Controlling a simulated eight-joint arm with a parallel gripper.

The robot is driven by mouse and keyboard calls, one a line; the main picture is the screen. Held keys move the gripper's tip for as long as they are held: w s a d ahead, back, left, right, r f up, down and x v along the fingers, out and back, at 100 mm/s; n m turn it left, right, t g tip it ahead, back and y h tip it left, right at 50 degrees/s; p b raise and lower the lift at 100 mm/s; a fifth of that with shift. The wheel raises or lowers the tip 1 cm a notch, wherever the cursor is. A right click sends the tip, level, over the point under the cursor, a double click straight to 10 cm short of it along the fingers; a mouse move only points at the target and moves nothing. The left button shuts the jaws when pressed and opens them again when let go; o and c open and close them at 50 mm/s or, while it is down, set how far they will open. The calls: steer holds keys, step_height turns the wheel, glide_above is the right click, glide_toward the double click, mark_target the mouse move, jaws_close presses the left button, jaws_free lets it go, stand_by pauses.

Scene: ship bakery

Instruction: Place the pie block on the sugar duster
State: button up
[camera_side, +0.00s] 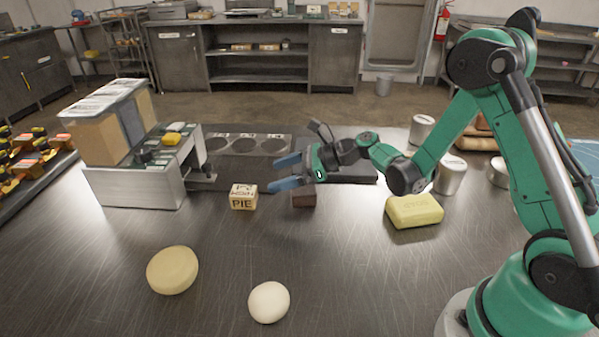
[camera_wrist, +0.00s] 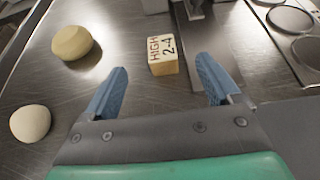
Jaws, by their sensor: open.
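The pie block (camera_side: 243,197) is a small cream cube with dark lettering, standing on the steel table left of centre. In the wrist view the pie block (camera_wrist: 163,56) lies ahead of the fingertips, between their lines, its top reading "HIGH 2-4". My gripper (camera_side: 277,173) is open and empty, its blue fingers pointing left toward the block and apart from it. The open fingers also show in the wrist view (camera_wrist: 161,66). I cannot tell for sure which thing is the sugar duster; metal canisters stand behind my arm, one upright (camera_side: 450,176) and one farther back (camera_side: 422,129).
A yellow block (camera_side: 414,211) lies right of my gripper, and a dark brown block (camera_side: 304,198) is just below it. A pale dough disc (camera_side: 172,270) and a white dough ball (camera_side: 269,302) lie in front. A boxy machine (camera_side: 130,187) stands left.

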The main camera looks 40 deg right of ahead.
steer(key=shift+s+d+r, duration=0.1)
steer(key=shift+s+r, duration=0.15)
steer(key=s+r+n+g+h, duration=0.1)
steer(key=s+r+n+h, duration=0.3)
steer(key=s+n, duration=0.3)
steer(key=s+r+n+g+h, duration=0.1)
steer(key=s+r+n+h, duration=0.2)
steer(key=n, duration=1.5)
steer(key=s+h, duration=0.1)
steer(key=s, duration=0.2)
steer(key=shift+s+d+r+h, duration=0.2)
steer(key=shift+s+r+h, duration=0.15)
steer(key=shift+h, duration=0.05)
steer(key=shift+o, duration=0.5)
steer(key=shift+s+d+n+h, duration=0.3)
steer(key=shift+s+n, duration=0.2)
steer(key=shift+n, duration=0.5)
